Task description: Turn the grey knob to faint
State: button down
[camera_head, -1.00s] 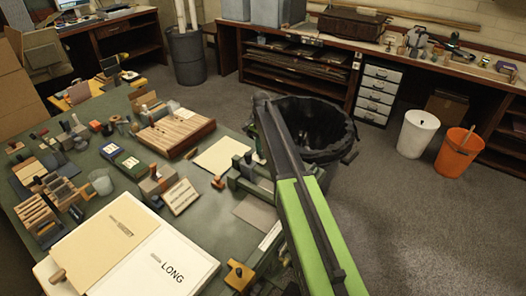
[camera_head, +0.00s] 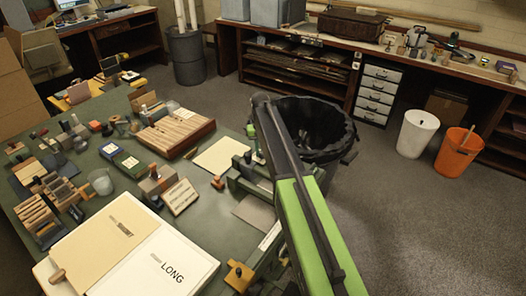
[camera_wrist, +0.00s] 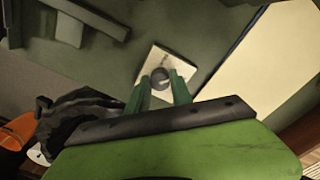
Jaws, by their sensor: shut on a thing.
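In the wrist view, a small round grey knob (camera_wrist: 160,77) sits on a pale square plate (camera_wrist: 166,57), which lies on a green surface. My gripper (camera_wrist: 161,86) has its two green fingers on either side of the knob, shut on it. Any lettering such as "faint" on the plate cannot be made out, and the fingers cover its near part. In the head view, my arm crosses the right edge of the green table (camera_head: 150,228), and the knob cannot be made out there.
A black-lined bin (camera_head: 325,130) stands on the floor beside the table. A white bucket (camera_head: 417,133) and an orange bucket (camera_head: 458,152) stand further right.

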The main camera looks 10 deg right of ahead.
aim_at(261, 153)
jog(key=shift+s+n, duration=0.1)
jog(key=shift+n, duration=0.9)
jog(key=c, duration=1.1)
grip_release()
jog(key=shift+c, duration=0.2)
notch_tip(261, 153, up, 18)
jog(key=p, duration=1.7)
jog(key=shift+a+f, duration=0.25)
